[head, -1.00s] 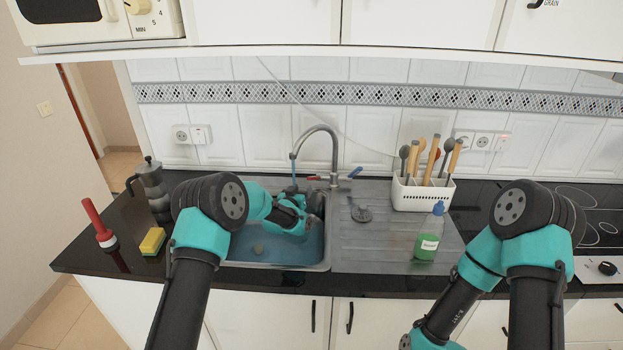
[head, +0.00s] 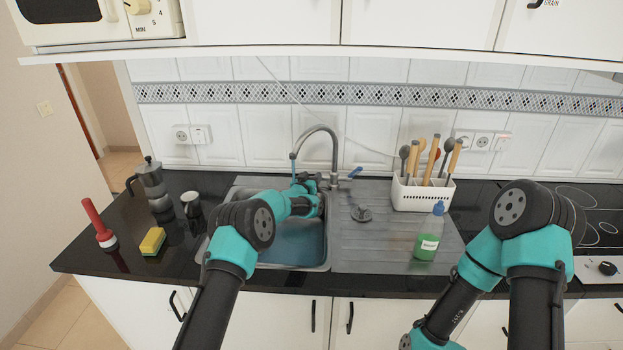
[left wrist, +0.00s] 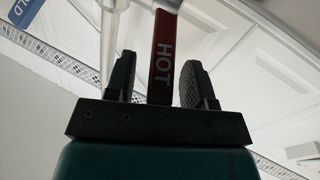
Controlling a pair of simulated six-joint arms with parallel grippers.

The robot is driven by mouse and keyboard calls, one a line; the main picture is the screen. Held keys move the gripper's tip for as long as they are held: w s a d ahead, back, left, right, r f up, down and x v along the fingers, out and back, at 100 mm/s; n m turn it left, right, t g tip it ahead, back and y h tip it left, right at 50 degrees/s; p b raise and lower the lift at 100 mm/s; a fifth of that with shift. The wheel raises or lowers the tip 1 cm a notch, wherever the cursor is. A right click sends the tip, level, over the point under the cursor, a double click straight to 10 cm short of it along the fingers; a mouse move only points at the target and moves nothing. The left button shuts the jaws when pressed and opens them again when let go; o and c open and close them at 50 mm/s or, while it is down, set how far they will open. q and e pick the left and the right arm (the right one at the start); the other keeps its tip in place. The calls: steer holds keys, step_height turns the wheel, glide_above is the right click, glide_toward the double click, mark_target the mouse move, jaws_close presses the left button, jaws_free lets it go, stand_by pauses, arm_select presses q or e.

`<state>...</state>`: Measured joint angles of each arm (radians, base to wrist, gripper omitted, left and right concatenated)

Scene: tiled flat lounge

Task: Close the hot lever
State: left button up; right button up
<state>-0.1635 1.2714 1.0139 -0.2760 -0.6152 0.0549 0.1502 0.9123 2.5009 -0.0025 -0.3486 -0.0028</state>
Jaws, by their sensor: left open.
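The hot lever (left wrist: 163,57) is red with white HOT lettering in the left wrist view. It stands between the two spread fingers of my open left gripper (left wrist: 158,75), with visible space on either side. In the head view my left gripper (head: 312,184) is at the base of the tap (head: 336,150) and hides the hot lever. The blue cold lever (head: 355,172) sticks out to the tap's right, and its blue end (left wrist: 30,12) shows in the left wrist view. A thin blue stream (head: 293,169) falls from the spout. My right gripper is out of view.
The sink basin (head: 290,268) lies under my left forearm. A green soap bottle (head: 428,240) and a white utensil holder (head: 422,194) stand to the right.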

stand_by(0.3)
arm_select(q)
jaws_close()
stand_by(0.3)
